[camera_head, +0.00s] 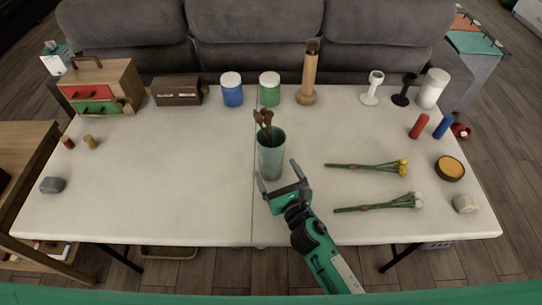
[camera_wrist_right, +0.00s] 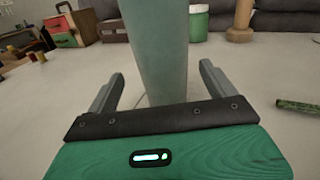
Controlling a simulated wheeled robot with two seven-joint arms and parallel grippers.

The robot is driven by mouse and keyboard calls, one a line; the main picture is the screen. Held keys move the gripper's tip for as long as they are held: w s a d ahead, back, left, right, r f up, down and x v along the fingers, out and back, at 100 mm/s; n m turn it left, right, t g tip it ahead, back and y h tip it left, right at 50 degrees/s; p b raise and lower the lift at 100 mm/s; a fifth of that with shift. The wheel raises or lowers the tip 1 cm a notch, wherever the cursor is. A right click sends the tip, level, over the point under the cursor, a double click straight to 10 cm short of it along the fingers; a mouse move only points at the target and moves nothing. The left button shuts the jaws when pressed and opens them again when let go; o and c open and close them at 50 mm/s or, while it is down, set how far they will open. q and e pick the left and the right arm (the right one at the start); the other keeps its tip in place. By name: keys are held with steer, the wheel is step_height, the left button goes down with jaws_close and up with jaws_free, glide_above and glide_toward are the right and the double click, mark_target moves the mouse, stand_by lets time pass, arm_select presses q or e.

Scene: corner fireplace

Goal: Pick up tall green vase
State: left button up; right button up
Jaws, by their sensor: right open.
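The tall green vase (camera_head: 271,157) stands upright near the middle of the white table, with brown stems sticking out of its top. My right gripper (camera_head: 277,177) is at its near side, with one finger toward each side of its lower part. In the right wrist view the vase (camera_wrist_right: 158,50) rises in the middle, between and beyond the open fingers (camera_wrist_right: 158,85). A gap shows between the vase and each finger. The base of the vase is hidden behind the gripper in the right wrist view. My left gripper is not in view.
Two flower bunches, yellow (camera_head: 368,166) and white (camera_head: 380,203), lie right of the vase. Blue (camera_head: 232,92) and green (camera_head: 270,92) jars and a wooden pepper mill (camera_head: 309,75) stand behind it. The table (camera_head: 170,200) is clear to the front left.

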mark_target(276, 166)
steer(key=shift+w+a+r, duration=0.1)
steer(key=shift+w, duration=0.2)
steer(key=p+x, duration=0.1)
steer(key=x, duration=0.1)
steer(key=shift+w+r, duration=0.1)
steer(key=shift+w, duration=0.2)
steer(key=shift+x, duration=0.95)
steer(key=shift+w, duration=0.15)
steer(key=c, duration=1.2)
steer(key=shift+o, duration=0.2)
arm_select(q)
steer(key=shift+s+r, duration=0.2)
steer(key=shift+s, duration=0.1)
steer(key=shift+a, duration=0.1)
